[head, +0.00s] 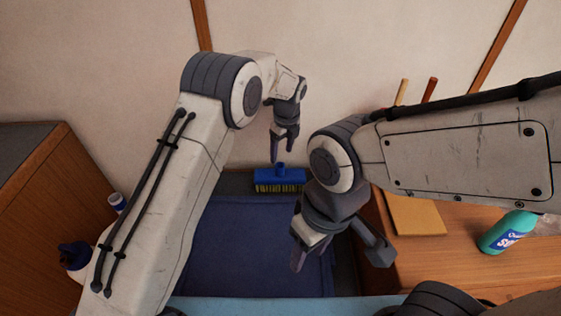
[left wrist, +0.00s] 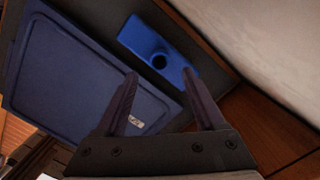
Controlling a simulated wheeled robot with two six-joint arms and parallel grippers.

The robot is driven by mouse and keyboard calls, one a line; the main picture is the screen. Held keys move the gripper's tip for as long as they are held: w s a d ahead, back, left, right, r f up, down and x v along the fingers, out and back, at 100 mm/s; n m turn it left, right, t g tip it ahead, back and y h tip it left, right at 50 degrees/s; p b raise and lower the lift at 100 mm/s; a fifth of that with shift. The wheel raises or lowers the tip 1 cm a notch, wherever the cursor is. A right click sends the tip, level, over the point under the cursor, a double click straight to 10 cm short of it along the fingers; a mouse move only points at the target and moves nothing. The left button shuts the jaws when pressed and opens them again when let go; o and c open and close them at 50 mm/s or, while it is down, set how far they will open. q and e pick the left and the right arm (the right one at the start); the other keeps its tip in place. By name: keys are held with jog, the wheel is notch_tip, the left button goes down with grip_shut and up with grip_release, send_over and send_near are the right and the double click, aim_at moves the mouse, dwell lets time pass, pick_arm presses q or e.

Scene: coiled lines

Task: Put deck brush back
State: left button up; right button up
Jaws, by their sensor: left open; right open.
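The deck brush shows as a blue head (head: 280,177) with yellowish bristles at the back of the floor, against the wall. In the left wrist view its blue block (left wrist: 155,47) has a dark round socket; no handle is seen in it. My left gripper (head: 285,150) is open and empty, just above the brush head and apart from it. The left wrist view shows its two fingers (left wrist: 162,95) spread, with the brush head beyond them. My right gripper (head: 340,262) is open and empty, lower and to the right, over the edge of the blue mat.
A dark blue mat or lid (head: 255,250) lies in front of the brush. A wooden bench (head: 440,262) at right holds a teal bottle (head: 507,232) and a tan board (head: 415,216). Two handles (head: 430,90) stand behind my right arm. A wooden cabinet (head: 40,200) and bottles (head: 75,256) are at left.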

pick_arm(q)
jog(key=s+d+r+n, duration=0.2)
jog(key=s+r+n, duration=0.4)
jog(key=s+r, duration=0.55)
jog(key=s+a+r+n+h, duration=0.1)
jog(key=s+a+n, duration=0.2)
jog(key=s+n, duration=0.4)
jog(key=s+a+r+n+g+h, duration=0.1)
jog(key=s+a+n, duration=0.3)
jog(key=s, duration=1.6)
jog(key=n, duration=0.2)
jog(key=shift+a+r+n, duration=0.15)
jog(key=shift+a+n, duration=0.05)
jog(key=shift+n, duration=0.2)
jog(key=shift+r, duration=0.1)
